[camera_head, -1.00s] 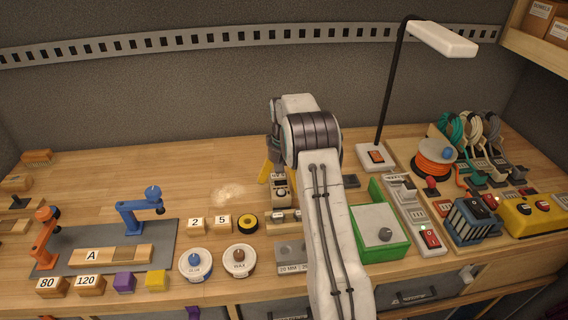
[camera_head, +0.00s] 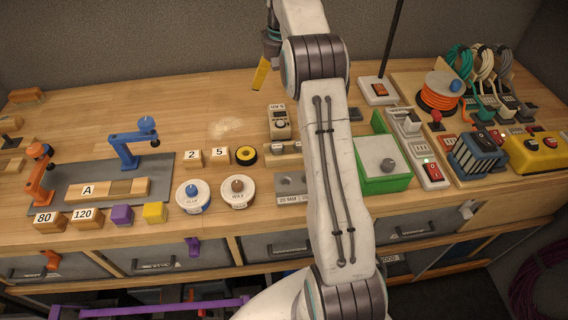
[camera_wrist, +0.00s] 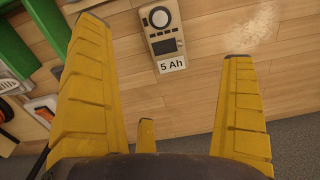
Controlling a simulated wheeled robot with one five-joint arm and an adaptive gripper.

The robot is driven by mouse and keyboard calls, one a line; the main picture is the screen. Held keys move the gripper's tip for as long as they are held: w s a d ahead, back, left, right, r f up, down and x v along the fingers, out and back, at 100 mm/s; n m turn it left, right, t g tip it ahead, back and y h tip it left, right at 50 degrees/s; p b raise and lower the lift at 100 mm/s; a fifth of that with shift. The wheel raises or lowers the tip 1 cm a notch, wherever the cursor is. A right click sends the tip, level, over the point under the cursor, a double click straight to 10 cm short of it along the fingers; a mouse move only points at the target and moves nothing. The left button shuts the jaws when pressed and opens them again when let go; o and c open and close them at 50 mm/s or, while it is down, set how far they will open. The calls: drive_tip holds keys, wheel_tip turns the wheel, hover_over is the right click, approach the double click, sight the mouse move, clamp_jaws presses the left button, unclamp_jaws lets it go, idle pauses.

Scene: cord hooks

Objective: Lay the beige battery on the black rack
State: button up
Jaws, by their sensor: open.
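The beige battery, a small block with a dark round knob and a "5 Ah" label, lies on the wooden bench left of my arm in the head view (camera_head: 279,124). It also shows in the wrist view (camera_wrist: 162,24), beyond and between the fingertips, untouched. My gripper (camera_wrist: 164,38) is open and empty, its yellow fingers spread wide. In the head view one yellow finger (camera_head: 262,74) hangs above the bench, behind the battery. A blue-and-black ribbed block (camera_head: 476,152) stands at the right; I cannot tell whether it is the black rack.
A green box (camera_head: 384,178) with a grey lid and a power strip (camera_head: 429,165) stand right of my arm. Two round tins (camera_head: 193,195) and a yellow-black tape roll (camera_head: 246,155) sit left of it. The back-left bench (camera_head: 150,95) is mostly clear.

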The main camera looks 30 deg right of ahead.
drive_tip(key=s+a+r+n+t, duration=0.2)
drive_tip(key=s+a+r, duration=0.7)
drive_tip(key=s+a, duration=0.35)
drive_tip(key=s+a+f+n+t, duration=0.1)
drive_tip(key=s+a+f, duration=0.2)
drive_tip(key=s, duration=0.7)
drive_tip(key=s+a+f+n+t, duration=0.1)
drive_tip(key=s+a+f, duration=0.2)
drive_tip(key=s, duration=0.6)
drive_tip(key=w+d+r, duration=0.3)
drive_tip(key=w+r, duration=0.1)
drive_tip(key=w, duration=0.5)
drive_tip(key=m+g+b, duration=0.3)
drive_tip(key=m+g, duration=0.1)
hover_over(283, 115)
drive_tip(key=f, duration=1.2)
drive_tip(key=shift+a+f, duration=0.25)
drive_tip(key=shift+a, duration=0.1)
drive_tip(key=shift+w+d+f, duration=0.1)
drive_tip(key=shift+d+f, duration=0.05)
drive_tip(key=shift+f, duration=0.4)
drive_tip(key=shift+d+f, duration=0.2)
drive_tip(key=shift+f, duration=3.1)
